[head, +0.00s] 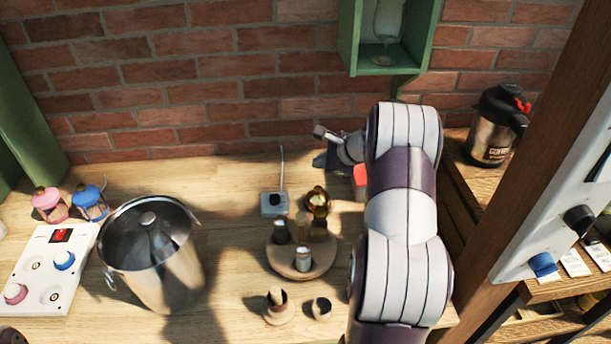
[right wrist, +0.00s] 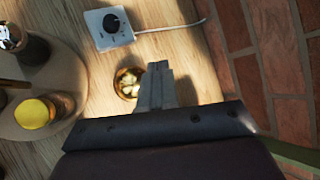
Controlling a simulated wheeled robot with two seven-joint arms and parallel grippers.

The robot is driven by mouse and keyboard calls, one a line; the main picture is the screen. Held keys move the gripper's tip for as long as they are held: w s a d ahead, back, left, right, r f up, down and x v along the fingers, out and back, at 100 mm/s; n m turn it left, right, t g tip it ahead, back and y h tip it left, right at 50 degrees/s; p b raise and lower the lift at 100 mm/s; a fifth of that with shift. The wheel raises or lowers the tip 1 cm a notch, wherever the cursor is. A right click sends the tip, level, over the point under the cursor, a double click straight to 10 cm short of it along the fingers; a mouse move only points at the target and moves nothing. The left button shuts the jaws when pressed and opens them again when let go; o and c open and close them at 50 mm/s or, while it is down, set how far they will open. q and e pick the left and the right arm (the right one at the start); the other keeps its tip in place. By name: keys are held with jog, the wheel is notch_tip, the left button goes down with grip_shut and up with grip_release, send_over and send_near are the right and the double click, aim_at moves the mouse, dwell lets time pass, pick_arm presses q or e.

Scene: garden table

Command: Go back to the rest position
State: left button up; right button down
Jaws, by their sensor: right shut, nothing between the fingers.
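My right arm reaches over the right part of the wooden table (head: 225,300) toward the brick wall. The right gripper (head: 322,160) is partly hidden behind the arm in the head view. In the right wrist view its fingers (right wrist: 158,80) are shut together and empty, above the table. A small round amber-coloured item (right wrist: 127,84) lies beside and below the fingers in that view; I cannot tell the exact gap. My left gripper is not in view.
A round wooden stand (head: 318,268) holds several small jars. A white dial box (head: 270,205) with a cable stands behind it. A steel pot (head: 165,270), two lanterns (head: 50,205) and a white panel (head: 40,265) are at left. A green shelf (head: 350,50) hangs above.

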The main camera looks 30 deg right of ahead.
jog(key=s+a+n+g, duration=0.1)
jog(key=s+a+n, duration=0.1)
jog(key=a, duration=0.3)
jog(key=s+a+n+g, duration=0.2)
jog(key=a+n, duration=0.3)
jog(key=a, duration=0.1)
jog(key=s+a+n+g, duration=0.2)
jog(key=a+n, duration=0.1)
jog(key=a, duration=0.2)
jog(key=shift+s+a+f+y, duration=0.35)
jog(key=shift+s+a+y, duration=0.05)
jog(key=s+a+n+g+h, duration=0.2)
jog(key=s+a+n, duration=0.7)
jog(key=s+n, duration=0.5)
jog(key=shift+s+a+n+g+h, duration=0.15)
jog(key=shift+s+n+g+h, duration=0.2)
jog(key=shift+s, duration=0.2)
jog(key=shift+a, duration=0.1)
